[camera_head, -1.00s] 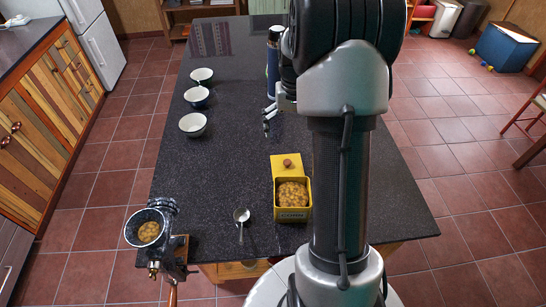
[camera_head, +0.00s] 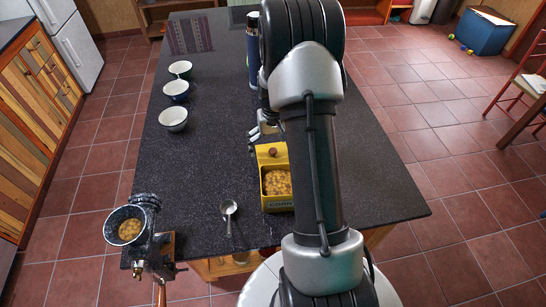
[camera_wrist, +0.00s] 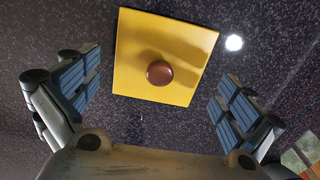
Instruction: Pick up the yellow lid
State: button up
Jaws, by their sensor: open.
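The yellow lid (camera_wrist: 186,48) is a flat square with a round brown knob (camera_wrist: 159,73) in its middle. In the head view the lid (camera_head: 272,158) sits at the back of the yellow corn box (camera_head: 278,203), and my arm hides part of it on the right. The box is open and holds corn kernels. My gripper (camera_wrist: 150,105) is open and empty, with its fingers spread wide to both sides of the lid in the wrist view. In the head view my gripper (camera_head: 264,134) is just behind the lid. I cannot tell the height between them.
Three bowls (camera_head: 173,119) stand in a row on the left of the dark counter (camera_head: 215,150). A small ladle (camera_head: 229,208) lies left of the box. A grinder (camera_head: 135,233) is clamped at the front left corner. A blue flask (camera_head: 253,50) stands behind my arm.

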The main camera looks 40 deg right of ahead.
notch_tip(320, 180, down, 2)
jog(key=shift+f, duration=0.1)
jog(key=shift+c, duration=0.5)
